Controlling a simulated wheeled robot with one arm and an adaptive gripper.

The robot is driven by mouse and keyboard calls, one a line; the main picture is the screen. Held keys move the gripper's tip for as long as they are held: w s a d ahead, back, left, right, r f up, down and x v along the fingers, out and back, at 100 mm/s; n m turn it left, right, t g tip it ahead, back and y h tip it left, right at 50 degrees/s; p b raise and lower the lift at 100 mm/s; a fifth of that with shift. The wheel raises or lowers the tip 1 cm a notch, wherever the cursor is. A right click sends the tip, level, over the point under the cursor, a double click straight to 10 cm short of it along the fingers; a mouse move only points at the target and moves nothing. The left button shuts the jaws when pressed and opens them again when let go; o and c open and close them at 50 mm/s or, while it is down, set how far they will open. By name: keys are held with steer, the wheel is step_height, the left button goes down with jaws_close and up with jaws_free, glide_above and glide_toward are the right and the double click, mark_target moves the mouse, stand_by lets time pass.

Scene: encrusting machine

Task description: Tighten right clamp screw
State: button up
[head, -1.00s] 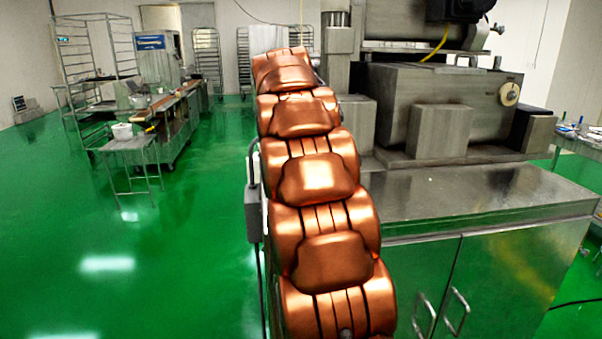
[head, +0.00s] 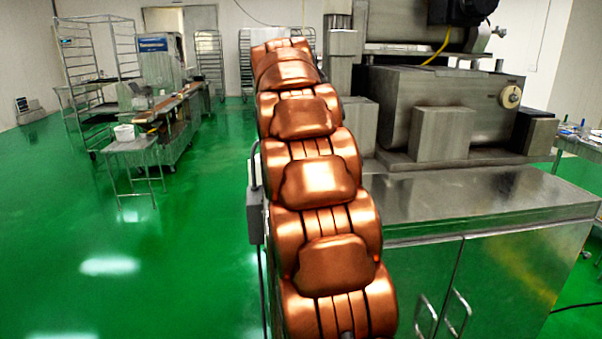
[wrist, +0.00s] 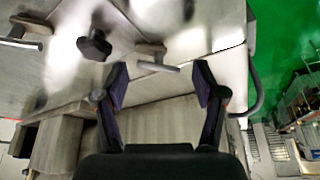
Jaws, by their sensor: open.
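My gripper (wrist: 160,69) is open in the wrist view, its two dark fingers with purple pads spread apart and nothing between the pads. A clamp screw with a grey T-shaped bar handle (wrist: 158,66) shows just beyond the fingertips, roughly centred between them. A second similar clamp handle (wrist: 20,42) is at the upper left. I cannot tell for sure from this view which is the right one. A black lobed knob (wrist: 94,45) sits between the two handles. In the head view my copper-coloured arm hides the gripper and clamps.
The grey metal machine (head: 445,105) stands on a steel cabinet (head: 480,205) right of my arm. A bent metal rod (wrist: 256,90) runs beside the machine at the right of the wrist view. Green floor (head: 110,235) is open on the left, with a small table (head: 132,145) farther back.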

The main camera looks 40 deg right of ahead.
steer(key=v, duration=0.5)
steer(key=shift+r, duration=0.1)
stand_by(0.5)
